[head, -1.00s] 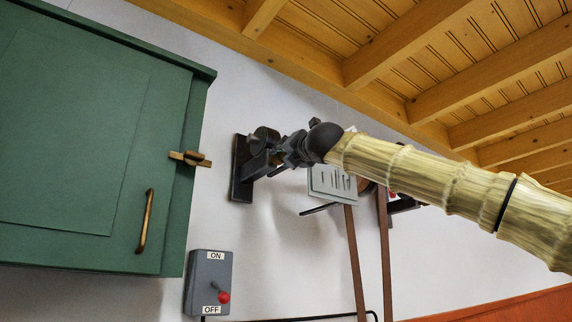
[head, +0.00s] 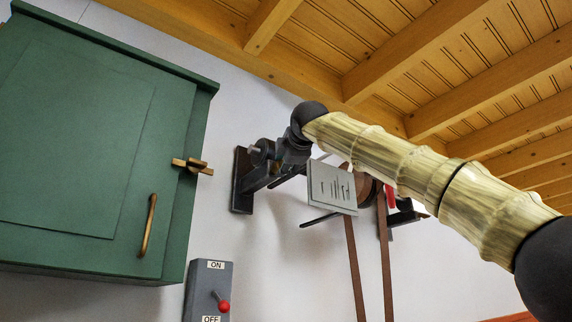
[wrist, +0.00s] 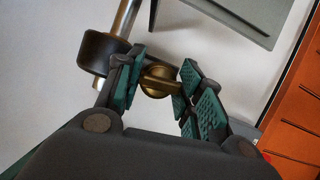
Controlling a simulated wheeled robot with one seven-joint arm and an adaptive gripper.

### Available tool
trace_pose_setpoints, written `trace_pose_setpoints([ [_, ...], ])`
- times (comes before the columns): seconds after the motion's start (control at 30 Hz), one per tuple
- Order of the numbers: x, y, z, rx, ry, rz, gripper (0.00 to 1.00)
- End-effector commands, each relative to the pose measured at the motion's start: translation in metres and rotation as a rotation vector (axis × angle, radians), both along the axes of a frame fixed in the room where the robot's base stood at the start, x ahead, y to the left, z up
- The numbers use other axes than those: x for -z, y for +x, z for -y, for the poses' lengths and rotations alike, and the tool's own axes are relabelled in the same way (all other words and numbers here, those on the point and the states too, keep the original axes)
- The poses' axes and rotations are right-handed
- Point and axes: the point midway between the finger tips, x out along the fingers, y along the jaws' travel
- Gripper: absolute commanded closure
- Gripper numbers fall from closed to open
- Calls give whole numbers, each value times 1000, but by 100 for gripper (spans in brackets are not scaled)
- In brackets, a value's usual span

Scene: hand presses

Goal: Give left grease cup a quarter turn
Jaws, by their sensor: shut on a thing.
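The left grease cup (wrist: 155,83) is a small round brass piece in the wrist view. It sits between the green-padded fingers of my gripper (wrist: 163,72), which is shut on it. The cup is beside a dark round bearing housing (wrist: 96,52) with a steel shaft (wrist: 125,17) through it. In the head view my gripper (head: 290,152) is at the left black wall bracket (head: 243,180). There the cup is hidden behind my gripper and wrist.
A grey sign plate (head: 332,187) hangs close right of my gripper. Brown belts (head: 355,265) run down below it. A green cabinet (head: 80,140) and a grey switch box (head: 208,290) with a red-knobbed lever are left. Wooden beams (head: 400,60) lie overhead.

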Motion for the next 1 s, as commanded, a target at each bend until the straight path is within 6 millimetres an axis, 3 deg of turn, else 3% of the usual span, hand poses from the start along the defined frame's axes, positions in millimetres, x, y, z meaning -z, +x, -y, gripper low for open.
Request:
trace_pose_setpoints([
  [0.33, 0, 0, 0, 0, 96, -70, 87],
  [0.83, 0, 0, 1, 1, 109, -79, 87],
  [0.87, 0, 0, 1, 1, 109, -79, 59],
  [0.93, 0, 0, 1, 1, 109, -79, 46],
  [1.0, 0, 0, 0, 1, 109, -78, 43],
])
